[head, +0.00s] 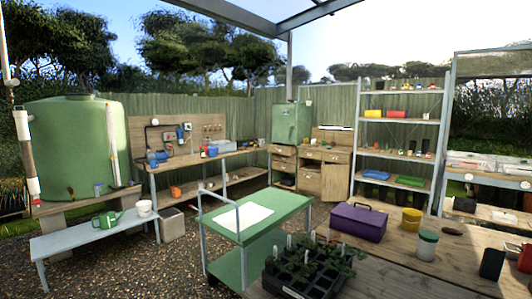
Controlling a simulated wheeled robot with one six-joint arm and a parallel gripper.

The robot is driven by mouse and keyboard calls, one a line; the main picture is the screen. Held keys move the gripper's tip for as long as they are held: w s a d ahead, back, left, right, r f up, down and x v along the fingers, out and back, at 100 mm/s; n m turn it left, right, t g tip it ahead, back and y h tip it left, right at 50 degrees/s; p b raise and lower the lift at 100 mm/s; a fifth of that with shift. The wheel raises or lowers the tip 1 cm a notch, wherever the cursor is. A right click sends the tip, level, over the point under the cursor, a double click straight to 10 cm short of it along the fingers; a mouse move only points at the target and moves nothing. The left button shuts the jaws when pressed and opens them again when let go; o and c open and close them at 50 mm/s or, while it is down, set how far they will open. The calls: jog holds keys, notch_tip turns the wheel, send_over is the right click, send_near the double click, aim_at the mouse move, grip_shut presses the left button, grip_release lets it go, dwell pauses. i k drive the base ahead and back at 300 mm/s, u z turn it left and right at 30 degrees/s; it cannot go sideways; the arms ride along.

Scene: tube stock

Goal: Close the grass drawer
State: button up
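Wooden drawer fronts show at the back of the yard, in a left unit (283,163) beneath a green cabinet and in a workbench unit (312,155) to its right. The fronts are small and far away, and no label on them can be read. I cannot tell which one is the grass drawer or how far any of them is pulled out. My gripper is not in view.
A green trolley (217,214) with a white sheet stands in the middle, before the drawers. A wooden bench (400,262) with a purple toolbox (358,221) and a black seedling tray (290,287) fills the near right. Gravel (178,262) lies open left of the trolley.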

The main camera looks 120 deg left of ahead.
aim_at(285, 148)
jog(key=u, duration=4.8)
jog(key=i, duration=7.25)
jog(key=z, duration=0.95)
